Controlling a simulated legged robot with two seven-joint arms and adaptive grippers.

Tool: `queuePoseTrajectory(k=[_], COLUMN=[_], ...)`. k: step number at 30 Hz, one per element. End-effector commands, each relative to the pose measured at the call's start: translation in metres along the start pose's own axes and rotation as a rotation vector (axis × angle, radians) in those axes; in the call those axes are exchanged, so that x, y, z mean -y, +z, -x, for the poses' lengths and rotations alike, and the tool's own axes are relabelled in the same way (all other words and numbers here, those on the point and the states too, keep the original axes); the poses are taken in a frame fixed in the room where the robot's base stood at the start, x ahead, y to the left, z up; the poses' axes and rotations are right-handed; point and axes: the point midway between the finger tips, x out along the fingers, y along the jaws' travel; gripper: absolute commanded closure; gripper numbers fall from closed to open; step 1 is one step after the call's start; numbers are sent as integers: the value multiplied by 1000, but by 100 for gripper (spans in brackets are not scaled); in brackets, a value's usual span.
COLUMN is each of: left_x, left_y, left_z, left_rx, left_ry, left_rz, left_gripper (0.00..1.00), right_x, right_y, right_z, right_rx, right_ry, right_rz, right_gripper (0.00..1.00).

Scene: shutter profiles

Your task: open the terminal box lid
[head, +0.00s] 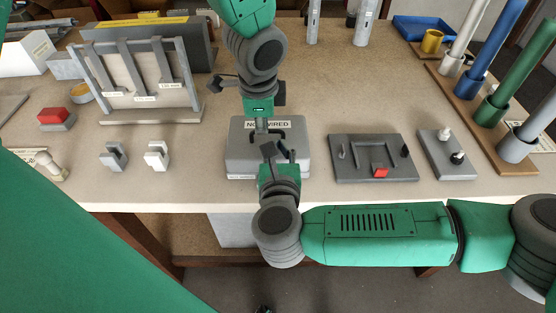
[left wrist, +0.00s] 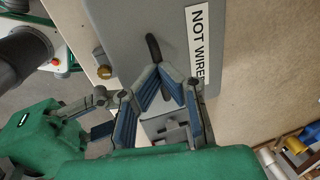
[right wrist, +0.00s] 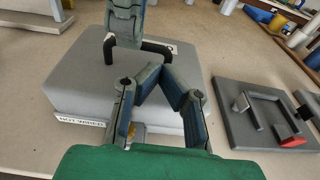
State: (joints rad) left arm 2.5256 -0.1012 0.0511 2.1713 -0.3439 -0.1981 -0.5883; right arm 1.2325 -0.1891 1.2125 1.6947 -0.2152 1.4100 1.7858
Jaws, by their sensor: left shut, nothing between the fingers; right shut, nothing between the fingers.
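The grey terminal box (head: 236,150) stands near the table's front edge, its lid lying flat and shut. A dark handle (left wrist: 153,46) rises from the lid beside a NOT WIRED label (left wrist: 199,40); the handle also shows in the right wrist view (right wrist: 155,47). A brass knob (left wrist: 104,72) is at the box's front. My left gripper (head: 262,128) is shut and empty, above the lid at the handle; I cannot tell whether it touches. My right gripper (head: 276,152) is shut and empty, at the box's front. Its fingers (right wrist: 158,75) partly hide the brass knob.
Right of the box lie a grey plate with a red block (head: 372,150) and a grey block with knobs (head: 446,152). Two small clips (head: 156,156) and a red button (head: 55,117) are on the left. A profile rack (head: 135,75) stands behind them. The table's middle back is clear.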

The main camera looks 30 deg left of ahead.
Motion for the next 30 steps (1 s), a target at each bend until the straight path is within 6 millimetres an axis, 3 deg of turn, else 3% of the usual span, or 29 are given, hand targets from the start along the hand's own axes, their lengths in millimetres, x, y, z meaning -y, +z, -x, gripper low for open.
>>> queuePoseTrajectory(k=[6, 16, 22, 28, 29, 30], left_x=[-6, -7, -7, -7, -7, -7], left_y=[0, 0, 0, 1, 1, 1], left_z=[-6, -6, -6, -6, -6, -6], left_rx=[3, 3, 3, 3, 3, 3], left_ry=[13, 14, 14, 15, 15, 15], left_rz=[-4, -4, -3, -3, -3, -3], left_gripper=[100, 100, 100, 100, 95, 81], right_x=[0, 0, -1, 0, 0, 0], right_y=[-2, -1, 12, 14, 14, 14], right_z=[-15, -16, -25, -26, -26, -26], right_rx=[-1, -1, 1, 3, 4, 4], right_ry=[1, 1, 2, 0, 0, 0], right_rz=[-1, 0, 0, 1, 1, 1], right_gripper=[100, 100, 100, 100, 100, 100])
